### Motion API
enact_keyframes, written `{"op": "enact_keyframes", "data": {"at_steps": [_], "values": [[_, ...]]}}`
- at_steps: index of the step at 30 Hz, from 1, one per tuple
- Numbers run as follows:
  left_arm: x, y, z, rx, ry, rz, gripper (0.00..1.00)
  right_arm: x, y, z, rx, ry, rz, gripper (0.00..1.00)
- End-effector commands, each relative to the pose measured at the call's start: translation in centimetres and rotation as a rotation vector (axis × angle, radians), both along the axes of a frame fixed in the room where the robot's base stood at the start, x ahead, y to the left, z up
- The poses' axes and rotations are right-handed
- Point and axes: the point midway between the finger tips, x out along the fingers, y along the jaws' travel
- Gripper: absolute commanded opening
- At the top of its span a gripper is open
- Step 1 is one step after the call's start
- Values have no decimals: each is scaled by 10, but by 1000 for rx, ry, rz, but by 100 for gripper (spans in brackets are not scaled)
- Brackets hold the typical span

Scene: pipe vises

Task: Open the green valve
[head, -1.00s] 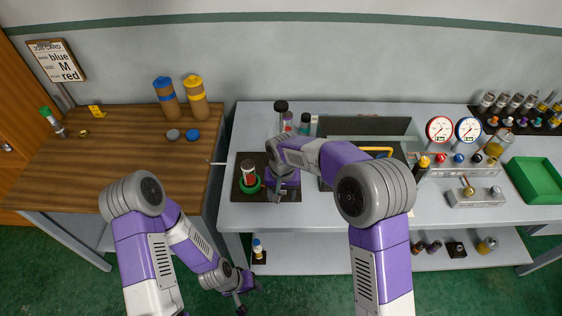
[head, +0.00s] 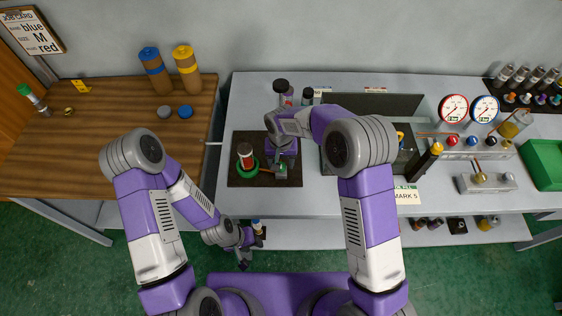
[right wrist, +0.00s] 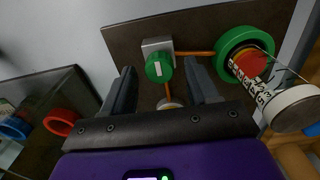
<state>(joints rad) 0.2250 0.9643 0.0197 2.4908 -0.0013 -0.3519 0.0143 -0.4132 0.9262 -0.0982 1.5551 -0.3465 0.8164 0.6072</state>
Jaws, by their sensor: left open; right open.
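The green valve is a round green knob (right wrist: 160,67) with a white mark, on a grey block on a dark plate. A copper-coloured pipe joins it to a green ring (right wrist: 245,50) around a red-filled cylinder. In the head view the knob (head: 281,171) shows small at the plate's right side, just below my right gripper (head: 281,158). In the right wrist view the open fingers of my right gripper (right wrist: 159,75) appear either side of the knob, with gaps. Contact and height above it cannot be told. My left gripper (head: 244,262) hangs low before the bench, open and empty.
The dark plate (head: 240,178) lies on the grey bench (head: 330,192). The red-filled cylinder (head: 245,155) stands close left of the knob. Dark-capped bottles (head: 282,88) stand behind. An open box (head: 385,104), gauges (head: 453,108) and a valve rack are to the right.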

Motion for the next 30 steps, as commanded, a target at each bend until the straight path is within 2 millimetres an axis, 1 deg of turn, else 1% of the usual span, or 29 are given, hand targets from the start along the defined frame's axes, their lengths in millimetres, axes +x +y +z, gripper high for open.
{"op": "enact_keyframes", "data": {"at_steps": [3,9,20,26,30], "values": [[0,0,0,0,0,0,43,0,0,-4,0,0,0,59],[0,0,0,0,0,0,43,0,0,-4,0,0,0,59],[0,0,0,0,0,0,43,0,0,-3,0,0,0,4],[0,0,0,0,0,0,43,0,0,-3,1,0,11,3],[0,0,-1,0,0,0,43,0,0,-3,1,0,49,3]]}}
